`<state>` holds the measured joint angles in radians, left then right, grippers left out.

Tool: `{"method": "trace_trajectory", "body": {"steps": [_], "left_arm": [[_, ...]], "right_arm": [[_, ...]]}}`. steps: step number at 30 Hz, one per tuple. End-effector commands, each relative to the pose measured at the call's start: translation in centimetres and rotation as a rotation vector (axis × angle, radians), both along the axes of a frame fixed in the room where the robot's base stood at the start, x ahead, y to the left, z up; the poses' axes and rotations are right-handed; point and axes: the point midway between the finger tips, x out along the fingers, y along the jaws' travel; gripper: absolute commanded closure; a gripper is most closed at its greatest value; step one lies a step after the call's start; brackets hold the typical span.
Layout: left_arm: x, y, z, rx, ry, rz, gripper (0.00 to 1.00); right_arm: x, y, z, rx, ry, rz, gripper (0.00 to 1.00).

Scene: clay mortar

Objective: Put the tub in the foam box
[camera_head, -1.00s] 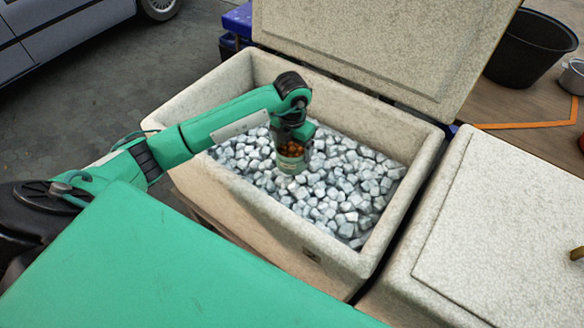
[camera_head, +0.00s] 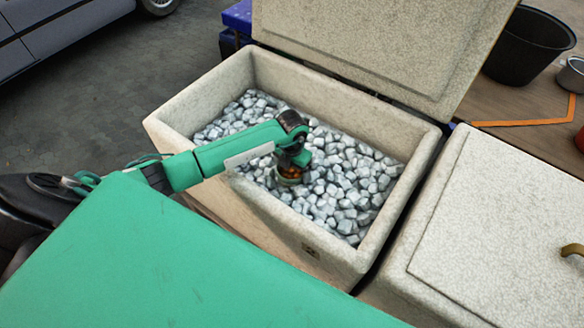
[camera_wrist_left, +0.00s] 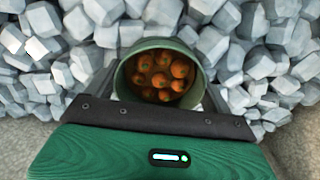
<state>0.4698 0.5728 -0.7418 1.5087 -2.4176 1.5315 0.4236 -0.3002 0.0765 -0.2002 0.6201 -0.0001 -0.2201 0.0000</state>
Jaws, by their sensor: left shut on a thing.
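The foam box (camera_head: 345,258) stands open in the head view, filled with grey-white ice-like chunks (camera_head: 345,190). My left gripper (camera_head: 292,170) reaches over its near wall and points down at the chunks. It is shut on the tub (camera_head: 289,181), which is small, green and round. In the left wrist view the tub (camera_wrist_left: 184,44) is upright, with several orange-red fruits inside. Chunks surround it there, and the gripper (camera_wrist_left: 160,95) is at its near rim. Whether the tub's base touches the chunks is hidden. My right gripper is not in view.
The box's lid (camera_head: 385,45) stands raised at the back. A second, closed foam box (camera_head: 500,220) is close on the right. A black bucket (camera_head: 527,45) and a metal pot (camera_head: 571,75) stand on a wooden surface behind. A car (camera_head: 60,35) is far left.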

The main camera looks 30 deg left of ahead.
Motion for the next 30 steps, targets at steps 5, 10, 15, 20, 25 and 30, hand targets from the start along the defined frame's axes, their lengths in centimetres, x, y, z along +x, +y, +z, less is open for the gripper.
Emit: {"method": "trace_trajectory", "body": {"steps": [5,10,15,20,25,30], "left_arm": [[0.0,0.0,-0.3,0.000,0.000,0.000,0.14],[0.0,0.0,-0.2,0.000,0.000,0.000,0.00],[0.0,0.0,0.0,0.000,0.000,0.000,0.00],[0.1,0.0,1.6,-0.001,-0.004,-0.001,0.00],[0.1,0.1,5.2,0.001,-0.006,-0.002,0.00],[0.1,0.1,8.7,0.001,-0.004,-0.001,0.00]], "right_arm": [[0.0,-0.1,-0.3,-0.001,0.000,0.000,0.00],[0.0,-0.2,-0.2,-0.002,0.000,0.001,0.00],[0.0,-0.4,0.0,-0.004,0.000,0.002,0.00],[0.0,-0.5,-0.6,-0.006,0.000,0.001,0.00],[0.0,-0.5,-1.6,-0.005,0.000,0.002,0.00],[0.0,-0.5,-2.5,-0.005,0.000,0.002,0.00]]}}
